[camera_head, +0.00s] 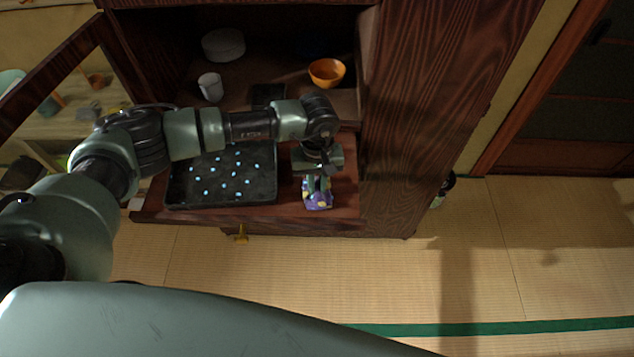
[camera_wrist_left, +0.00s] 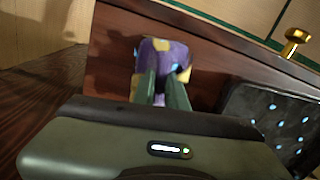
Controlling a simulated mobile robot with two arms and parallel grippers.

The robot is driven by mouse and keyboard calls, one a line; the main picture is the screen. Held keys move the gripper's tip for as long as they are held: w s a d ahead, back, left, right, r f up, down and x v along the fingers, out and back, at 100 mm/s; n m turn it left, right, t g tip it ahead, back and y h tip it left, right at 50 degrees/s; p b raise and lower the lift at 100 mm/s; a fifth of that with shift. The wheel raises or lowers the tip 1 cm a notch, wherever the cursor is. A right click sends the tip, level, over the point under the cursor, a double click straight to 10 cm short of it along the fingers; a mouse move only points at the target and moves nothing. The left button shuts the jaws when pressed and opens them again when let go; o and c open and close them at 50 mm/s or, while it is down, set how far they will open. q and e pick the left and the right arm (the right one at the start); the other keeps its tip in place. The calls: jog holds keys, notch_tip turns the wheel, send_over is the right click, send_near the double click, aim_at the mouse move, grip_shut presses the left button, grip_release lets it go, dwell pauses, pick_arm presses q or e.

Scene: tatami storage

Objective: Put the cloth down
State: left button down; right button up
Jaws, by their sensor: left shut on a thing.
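The cloth (camera_head: 318,198) is purple with yellow and pale patches. In the head view it is at the right part of the cabinet's wooden shelf (camera_head: 345,196), right of the black tray. My left gripper (camera_head: 318,180) points down at it and is shut on it. In the left wrist view the two green fingers (camera_wrist_left: 163,88) are close together over the cloth (camera_wrist_left: 172,56), which bunches around their tips. I cannot tell whether its underside touches the shelf. My right gripper is not in view.
A black tray (camera_head: 183,195) with small blue marks sits left of the cloth. Inside the cabinet are an orange bowl (camera_head: 326,73), a white cup (camera_head: 210,87) and a round white container (camera_head: 223,45). The cabinet's side panel (camera_head: 425,120) rises at right. Tatami floor lies in front.

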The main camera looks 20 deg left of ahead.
pick_arm(q)
jog(key=shift+f+b, duration=0.3)
jog(key=shift+b, duration=0.1)
dwell(0.4)
jog(key=c, duration=1.4)
grip_release()
jog(key=shift+o, duration=0.2)
jog(key=shift+r, duration=0.1)
